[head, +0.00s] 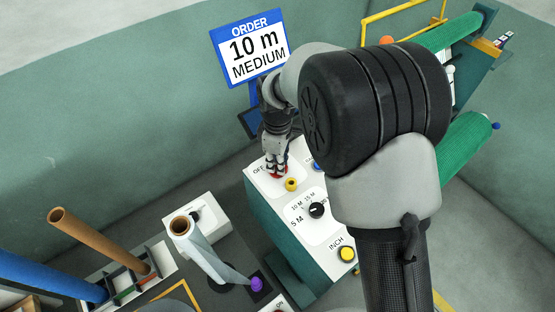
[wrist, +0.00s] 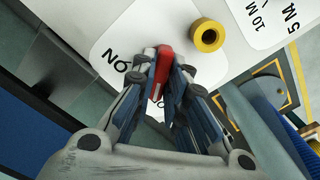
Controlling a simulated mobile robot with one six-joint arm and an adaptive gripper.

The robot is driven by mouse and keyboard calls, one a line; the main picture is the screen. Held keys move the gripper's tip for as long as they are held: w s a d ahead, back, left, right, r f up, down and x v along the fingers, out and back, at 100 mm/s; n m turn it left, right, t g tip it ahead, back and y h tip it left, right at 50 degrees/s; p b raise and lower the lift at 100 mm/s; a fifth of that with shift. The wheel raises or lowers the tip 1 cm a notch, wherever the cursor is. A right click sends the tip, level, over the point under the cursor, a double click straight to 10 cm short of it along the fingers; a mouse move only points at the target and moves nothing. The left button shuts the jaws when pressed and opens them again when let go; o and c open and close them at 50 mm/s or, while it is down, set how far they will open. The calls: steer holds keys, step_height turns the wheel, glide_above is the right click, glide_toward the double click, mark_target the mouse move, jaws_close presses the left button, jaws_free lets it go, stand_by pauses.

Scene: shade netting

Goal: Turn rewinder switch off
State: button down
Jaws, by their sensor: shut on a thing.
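The red rewinder switch handle (head: 279,175) stands on the white top of the control box (head: 262,187). An OFF label is printed to the left of it in the head view. In the wrist view the red handle (wrist: 161,72) sits between my fingertips, with an ON label beside it on the left. My gripper (head: 276,166) is shut on the handle from above, and it fills the lower middle of the wrist view (wrist: 160,82). The fingers hide part of the handle and of the lettering on the right.
A yellow knob (head: 291,185) stands close beside the switch. A black length dial (head: 316,210) and a yellow INCH button (head: 347,254) are farther along the panel. An order sign (head: 252,52) reads 10 m MEDIUM. Tubes (head: 180,228) stand at the lower left.

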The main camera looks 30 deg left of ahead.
steer(key=shift+n, duration=1)
steer(key=c, duration=1.6)
jaws_free()
step_height(320, 180, up, 12)
